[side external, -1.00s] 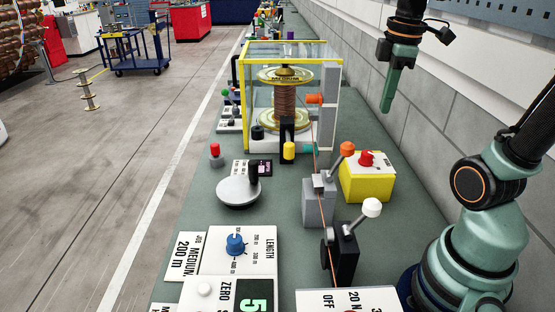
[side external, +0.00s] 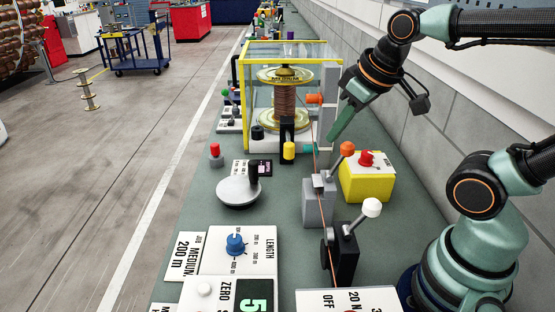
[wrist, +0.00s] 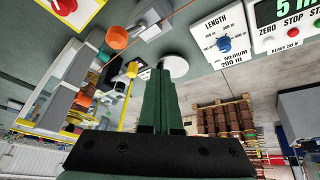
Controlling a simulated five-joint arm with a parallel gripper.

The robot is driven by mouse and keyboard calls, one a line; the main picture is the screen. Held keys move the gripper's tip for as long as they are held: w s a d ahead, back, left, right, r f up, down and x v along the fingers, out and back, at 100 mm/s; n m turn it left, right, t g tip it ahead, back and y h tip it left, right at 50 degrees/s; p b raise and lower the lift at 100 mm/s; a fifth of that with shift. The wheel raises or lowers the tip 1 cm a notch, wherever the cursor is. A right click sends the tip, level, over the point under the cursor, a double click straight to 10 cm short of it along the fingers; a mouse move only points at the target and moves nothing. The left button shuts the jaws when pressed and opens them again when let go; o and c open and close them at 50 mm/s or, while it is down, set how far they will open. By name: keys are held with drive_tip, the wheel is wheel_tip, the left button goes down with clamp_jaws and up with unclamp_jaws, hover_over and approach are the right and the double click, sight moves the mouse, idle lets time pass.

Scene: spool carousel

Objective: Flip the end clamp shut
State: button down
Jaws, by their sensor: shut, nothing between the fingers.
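My gripper (side external: 335,136) has its green fingers together and angled down, right of the glass-sided spool housing. Its fingers also show in the wrist view (wrist: 160,72). The spool of copper wire (side external: 286,100) stands inside the housing. A black post (side external: 287,128) with a yellow knob (side external: 289,151) stands at the housing's front. A grey block (side external: 319,207) carries a raised lever with an orange knob (side external: 347,149). A black block (side external: 345,254) carries a lever with a white knob (side external: 372,207). I cannot tell which part is the end clamp. My gripper appears apart from all of these.
A yellow box with a red button (side external: 366,159) stands below my gripper in the side view. A pale round disc (side external: 238,192) and the length panel (side external: 238,246) lie to the left. An orange knob (side external: 314,99) projects from the housing's right side. The wall bounds the bench's right.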

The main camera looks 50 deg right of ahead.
drive_tip(key=c, duration=1.4)
unclamp_jaws()
drive_tip(key=shift+a+f, duration=0.1)
drive_tip(key=shift+a, duration=0.4)
drive_tip(key=o, duration=0.5)
drive_tip(key=shift+m, duration=0.3)
drive_tip(key=o, duration=0.4)
drive_tip(key=shift+w+d, duration=0.15)
drive_tip(key=shift+d, duration=0.15)
drive_tip(key=r+n+g, duration=0.2)
drive_tip(key=n+g, duration=0.1)
drive_tip(key=g, duration=0.1)
hover_over(349, 144)
drive_tip(key=shift+a+f, duration=0.25)
drive_tip(key=shift+a, duration=0.15)
drive_tip(key=shift+d+g, duration=0.4)
drive_tip(key=shift+g, duration=0.1)
drive_tip(key=f, duration=1.2)
drive_tip(key=shift+w+d, duration=0.1)
drive_tip(key=shift+d, duration=0.1)
